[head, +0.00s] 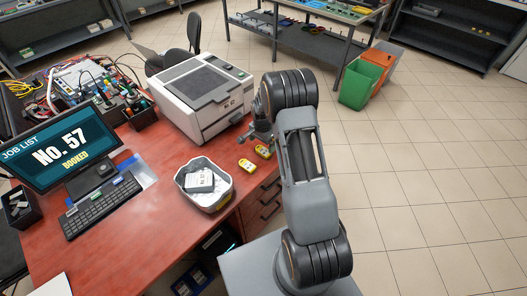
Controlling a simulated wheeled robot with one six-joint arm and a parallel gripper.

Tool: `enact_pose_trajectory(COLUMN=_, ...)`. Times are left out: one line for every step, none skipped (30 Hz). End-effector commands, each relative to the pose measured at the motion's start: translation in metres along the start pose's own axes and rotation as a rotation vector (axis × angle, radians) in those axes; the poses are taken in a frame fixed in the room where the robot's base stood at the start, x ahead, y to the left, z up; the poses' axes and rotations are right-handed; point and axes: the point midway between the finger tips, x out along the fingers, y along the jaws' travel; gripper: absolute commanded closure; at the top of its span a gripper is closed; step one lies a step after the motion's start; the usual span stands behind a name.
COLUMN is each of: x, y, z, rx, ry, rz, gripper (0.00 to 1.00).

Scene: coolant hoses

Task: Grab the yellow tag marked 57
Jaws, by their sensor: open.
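The nearer tag (246,165) and the farther tag (263,151) lie close together. Their markings are too small to read, so I cannot tell which is 57. My gripper (257,136) is just beyond the tags, beside the printer, partly hidden by my own arm. It is open, and I see nothing in it.
A grey-white printer (202,95) stands behind the tags. A white bin (211,202) with a dark-and-white item is left of them. A monitor (62,148) reads "No. 57 BOOKED". A keyboard (100,207) lies before it. Green (361,84) and orange (382,58) bins stand on the floor.

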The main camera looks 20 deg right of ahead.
Motion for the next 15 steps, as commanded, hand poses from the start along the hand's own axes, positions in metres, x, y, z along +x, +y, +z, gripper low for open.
enact_pose_trajectory(x=0.002, y=0.0, z=0.0, rx=-0.001, ry=-0.001, rz=0.001, gripper=0.0)
enact_pose_trajectory(x=0.004, y=0.0, z=0.001, rx=-0.001, ry=-0.001, rz=0.002, gripper=0.0)
enact_pose_trajectory(x=0.008, y=0.0, z=0.001, rx=-0.001, ry=-0.002, rz=0.003, gripper=0.0)
enact_pose_trajectory(x=0.012, y=0.0, z=0.001, rx=-0.001, ry=-0.003, rz=0.004, gripper=0.0)
enact_pose_trajectory(x=0.016, y=0.0, z=0.001, rx=-0.001, ry=-0.003, rz=0.004, gripper=0.0)
enact_pose_trajectory(x=0.021, y=-0.001, z=0.002, rx=-0.001, ry=-0.004, rz=0.005, gripper=0.0)
enact_pose_trajectory(x=0.025, y=-0.001, z=0.001, rx=-0.001, ry=-0.003, rz=0.003, gripper=0.0)
enact_pose_trajectory(x=0.029, y=-0.001, z=0.001, rx=-0.001, ry=-0.002, rz=0.003, gripper=0.0)
enact_pose_trajectory(x=0.035, y=-0.001, z=0.001, rx=-0.001, ry=-0.002, rz=0.003, gripper=0.0)
enact_pose_trajectory(x=0.039, y=-0.001, z=0.001, rx=-0.001, ry=-0.002, rz=0.003, gripper=0.0)
enact_pose_trajectory(x=0.042, y=-0.001, z=0.001, rx=-0.001, ry=-0.002, rz=0.002, gripper=0.0)
enact_pose_trajectory(x=0.045, y=-0.002, z=0.001, rx=-0.001, ry=-0.001, rz=0.002, gripper=0.0)
enact_pose_trajectory(x=0.047, y=-0.001, z=0.001, rx=-0.001, ry=-0.002, rz=0.002, gripper=0.0)
enact_pose_trajectory(x=0.049, y=-0.001, z=0.001, rx=-0.001, ry=-0.002, rz=0.002, gripper=0.0)
enact_pose_trajectory(x=0.051, y=-0.002, z=0.001, rx=-0.001, ry=-0.001, rz=0.001, gripper=0.0)
